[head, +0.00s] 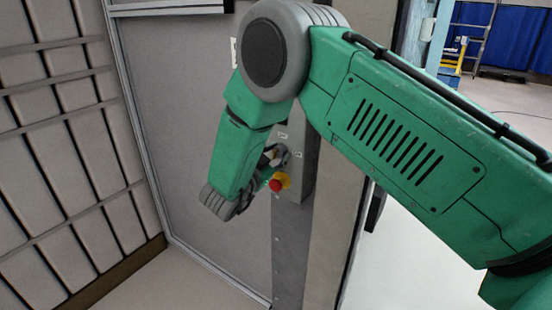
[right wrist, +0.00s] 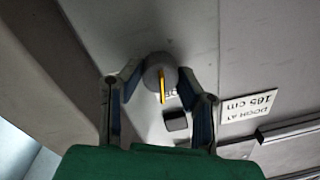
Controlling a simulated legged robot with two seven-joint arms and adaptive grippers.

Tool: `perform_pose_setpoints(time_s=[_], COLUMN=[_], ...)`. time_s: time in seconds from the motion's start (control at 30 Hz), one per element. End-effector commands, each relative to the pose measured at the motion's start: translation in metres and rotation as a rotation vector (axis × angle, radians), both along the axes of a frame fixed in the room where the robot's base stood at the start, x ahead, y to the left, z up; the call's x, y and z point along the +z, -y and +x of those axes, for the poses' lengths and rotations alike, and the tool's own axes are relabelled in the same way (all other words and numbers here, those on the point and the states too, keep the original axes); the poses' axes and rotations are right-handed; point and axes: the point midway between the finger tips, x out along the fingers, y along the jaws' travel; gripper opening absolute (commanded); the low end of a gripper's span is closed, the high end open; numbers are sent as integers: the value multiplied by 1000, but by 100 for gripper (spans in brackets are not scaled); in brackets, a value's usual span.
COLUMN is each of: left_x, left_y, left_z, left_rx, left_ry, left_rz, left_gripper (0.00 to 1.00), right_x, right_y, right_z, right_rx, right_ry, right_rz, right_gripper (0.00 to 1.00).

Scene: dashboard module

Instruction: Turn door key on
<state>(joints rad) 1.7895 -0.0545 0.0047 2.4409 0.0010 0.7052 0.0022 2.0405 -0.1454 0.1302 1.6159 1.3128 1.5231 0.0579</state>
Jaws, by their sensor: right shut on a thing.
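The door key (right wrist: 162,84) is a round grey knob with a thin yellow bar across its face, on a grey panel in the right wrist view. The bar stands nearly upright in that picture. My right gripper (right wrist: 160,80) has its two fingers on either side of the knob and is shut on it. In the head view my right gripper (head: 272,160) is at the control box (head: 300,165), partly hidden by my own wrist. The key cannot be made out clearly there. My left gripper is in neither view.
A red emergency button (head: 276,185) on a yellow base sits just below my right gripper. A white label (right wrist: 249,103) and a dark square part (right wrist: 176,121) are beside the key. A slatted wall (head: 70,130) stands at left; open floor lies at right.

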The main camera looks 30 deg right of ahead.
Motion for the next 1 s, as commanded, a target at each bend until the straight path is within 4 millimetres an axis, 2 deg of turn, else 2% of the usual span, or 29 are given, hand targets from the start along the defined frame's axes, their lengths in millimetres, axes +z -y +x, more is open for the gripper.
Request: perform_pose_setpoints(time_s=[0.03,0.57,1.0], left_x=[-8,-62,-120], left_y=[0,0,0], left_z=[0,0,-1], left_rx=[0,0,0], left_ry=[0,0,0], left_rz=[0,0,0], left_gripper=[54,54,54], right_x=[-2,-5,-9], right_y=[0,1,1], right_z=[1,0,-1], right_rx=[0,-1,-2], right_ry=[40,506,888], right_rz=[14,207,368], right_gripper=[1,1,1])
